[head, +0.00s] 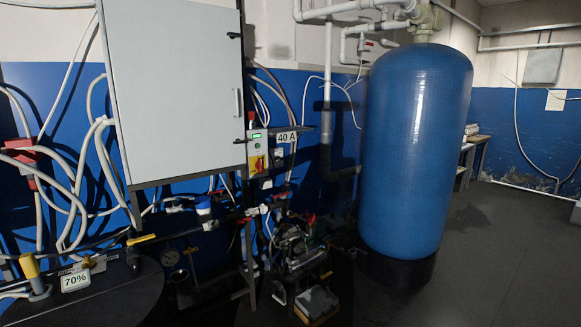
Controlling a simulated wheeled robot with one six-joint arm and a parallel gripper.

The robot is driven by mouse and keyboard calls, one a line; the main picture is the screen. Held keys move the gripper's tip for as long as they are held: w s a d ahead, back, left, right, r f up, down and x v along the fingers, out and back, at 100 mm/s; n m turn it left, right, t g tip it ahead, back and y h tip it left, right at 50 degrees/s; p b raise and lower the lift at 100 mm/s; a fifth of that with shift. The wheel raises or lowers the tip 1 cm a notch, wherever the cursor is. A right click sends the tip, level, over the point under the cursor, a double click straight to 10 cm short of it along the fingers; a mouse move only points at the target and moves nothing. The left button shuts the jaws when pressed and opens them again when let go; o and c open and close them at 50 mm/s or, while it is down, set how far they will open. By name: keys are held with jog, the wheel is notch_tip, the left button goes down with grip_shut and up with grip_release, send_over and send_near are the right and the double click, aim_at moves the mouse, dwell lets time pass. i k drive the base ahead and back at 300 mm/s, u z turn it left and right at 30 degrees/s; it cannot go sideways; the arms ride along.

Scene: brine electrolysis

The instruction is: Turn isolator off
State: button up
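A small grey box (258,150) is mounted beside the right edge of the white cabinet. Low on it is a red and yellow switch (257,163), which looks like the isolator. The switch is too small for me to read its position. A small green lit display (257,136) is above the switch, and a red part (251,117) is at the top. A sign reading "40 A" (287,137) is to the right of the box. My gripper is not in this view.
A large white cabinet (172,90) hangs left of the box. A tall blue tank (416,150) stands to the right. Loose cables and pipes (75,200) crowd the left. The floor (480,260) at right is clear.

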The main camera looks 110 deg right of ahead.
aim_at(259, 165)
jog(key=k, duration=0.3)
jog(key=z, duration=3.35)
jog(key=k, duration=0.6)
jog(key=z, duration=0.65)
jog(key=i, duration=1.9)
jog(key=u, duration=1)
jog(key=i, duration=0.85)
jog(key=u, duration=0.9)
